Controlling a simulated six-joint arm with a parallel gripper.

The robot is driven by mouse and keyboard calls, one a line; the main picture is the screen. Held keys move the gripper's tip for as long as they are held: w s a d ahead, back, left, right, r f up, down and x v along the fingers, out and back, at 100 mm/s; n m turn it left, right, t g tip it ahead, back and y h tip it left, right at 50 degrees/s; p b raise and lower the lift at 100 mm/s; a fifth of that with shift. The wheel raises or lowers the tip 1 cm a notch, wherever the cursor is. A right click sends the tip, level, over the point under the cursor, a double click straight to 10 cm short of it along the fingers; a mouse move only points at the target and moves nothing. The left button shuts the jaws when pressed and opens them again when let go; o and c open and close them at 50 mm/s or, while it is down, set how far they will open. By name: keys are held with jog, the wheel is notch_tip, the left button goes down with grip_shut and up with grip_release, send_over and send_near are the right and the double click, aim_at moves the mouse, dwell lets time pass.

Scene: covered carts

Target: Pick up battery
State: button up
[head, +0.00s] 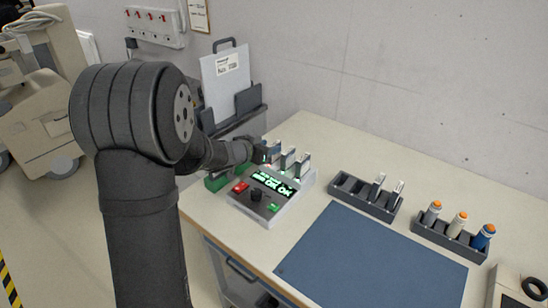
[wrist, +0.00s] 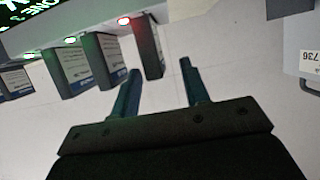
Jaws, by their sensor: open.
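Several dark batteries with white and blue labels stand in a row in a charger (head: 262,198) with a lit green display. In the head view, one battery (head: 288,158) in the row shows clearly beside my gripper (head: 262,153), which is at the row's far left end. In the wrist view, the end battery (wrist: 150,48) is just ahead of my open, empty gripper (wrist: 159,68), nearer the left finger. I cannot tell whether that finger touches it. A red light glows by this battery. Another battery (wrist: 109,62) is just left of it.
A tray (head: 345,189) with two upright batteries (head: 378,186) and a tray (head: 428,232) of orange-capped cylinders stand to the right. A blue mat (head: 370,262) lies in front, clear. A clipboard (head: 226,80) stands behind the charger, near the wall.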

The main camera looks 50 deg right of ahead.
jog(key=x, duration=0.5)
jog(key=shift+s+f, duration=0.15)
jog(key=shift+s, duration=0.1)
jog(key=shift+c, duration=0.4)
grip_shut()
